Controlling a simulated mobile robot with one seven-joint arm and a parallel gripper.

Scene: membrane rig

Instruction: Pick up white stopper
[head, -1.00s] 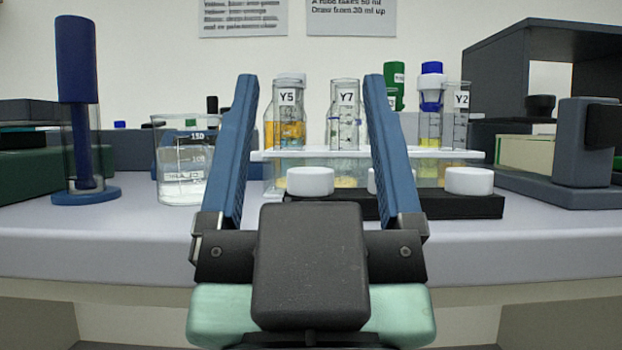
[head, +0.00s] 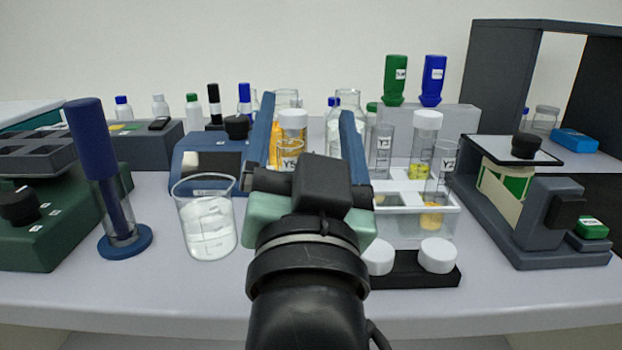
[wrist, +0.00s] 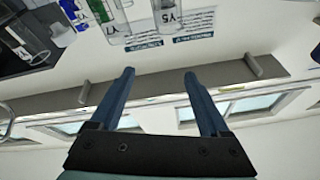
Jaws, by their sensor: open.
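Two white round stoppers (head: 378,257) (head: 437,255) sit on a black holder (head: 408,270) at the front of the bench, right of my arm in the head view. The holder's left part is hidden behind my arm. White caps also top the tube marked Y5 (head: 293,119) and a tube in the rack (head: 428,121). My gripper (head: 306,106) is open, fingers pointing away over the bench, and the Y5 tube shows between them. In the wrist view my gripper (wrist: 159,73) is open with nothing between the fingers.
A clear beaker (head: 207,222) and a blue plunger stand (head: 122,240) stand to the left. A white tube rack (head: 405,223) stands behind the holder. A dark grey device (head: 545,215) is at the right. Bare bench lies along the front edge.

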